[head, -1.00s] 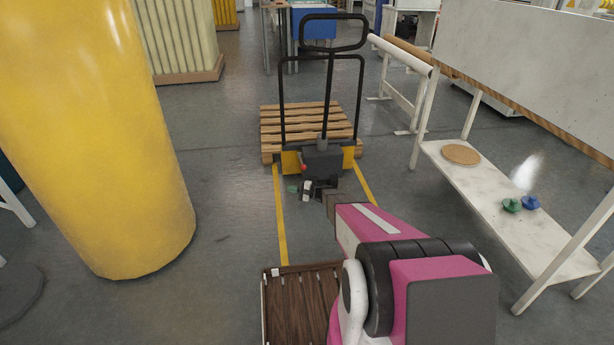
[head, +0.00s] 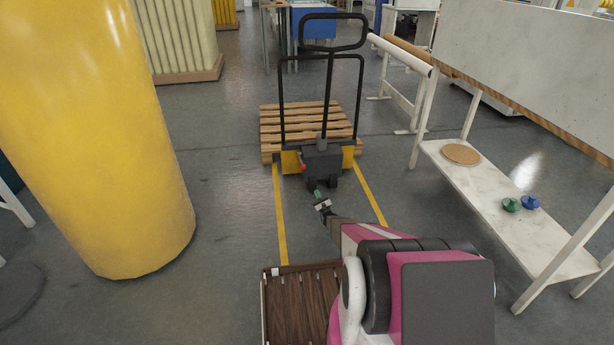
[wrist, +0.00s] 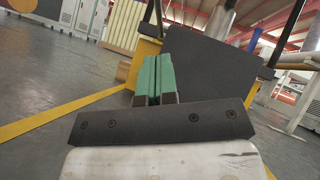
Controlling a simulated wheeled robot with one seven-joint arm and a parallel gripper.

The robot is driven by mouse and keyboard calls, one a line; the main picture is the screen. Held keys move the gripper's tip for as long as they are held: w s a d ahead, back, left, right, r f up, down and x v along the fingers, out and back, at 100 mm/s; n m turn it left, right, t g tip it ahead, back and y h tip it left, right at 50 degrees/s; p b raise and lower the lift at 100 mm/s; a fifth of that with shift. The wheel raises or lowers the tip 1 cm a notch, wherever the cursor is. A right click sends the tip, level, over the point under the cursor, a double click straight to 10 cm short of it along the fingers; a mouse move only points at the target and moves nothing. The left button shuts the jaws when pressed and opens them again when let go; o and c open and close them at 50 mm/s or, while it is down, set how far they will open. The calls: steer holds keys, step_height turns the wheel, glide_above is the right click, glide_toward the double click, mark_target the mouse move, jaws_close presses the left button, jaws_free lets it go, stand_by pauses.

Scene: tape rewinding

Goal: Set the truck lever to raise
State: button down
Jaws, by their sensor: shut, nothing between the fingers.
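The pallet truck (head: 322,160) stands between two yellow floor lines, with its black handle (head: 332,90) upright. A small red-tipped lever (head: 302,166) shows on the left side of its dark housing in the head view. In the wrist view the dark housing (wrist: 215,65) is ahead and to the right, and the lever cannot be made out. My gripper (head: 318,192) is in front of and below the housing. Its green fingers (wrist: 154,78) are shut together and empty, apart from the lever.
A wooden pallet (head: 290,118) lies behind the truck. A large yellow cylinder (head: 110,150) stands at left. A white shelf table (head: 470,205) stands at right. A brown slatted tray (head: 300,305) is close to my arm. The floor around the truck is clear.

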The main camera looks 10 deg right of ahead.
steer(key=shift+w, duration=0.1)
steer(key=s+a+r+x, duration=0.1)
steer(key=s+r+x, duration=0.1)
steer(key=x, duration=1)
steer(key=shift+w+r, duration=0.2)
steer(key=shift+w, duration=0.05)
steer(key=shift+a, duration=0.15)
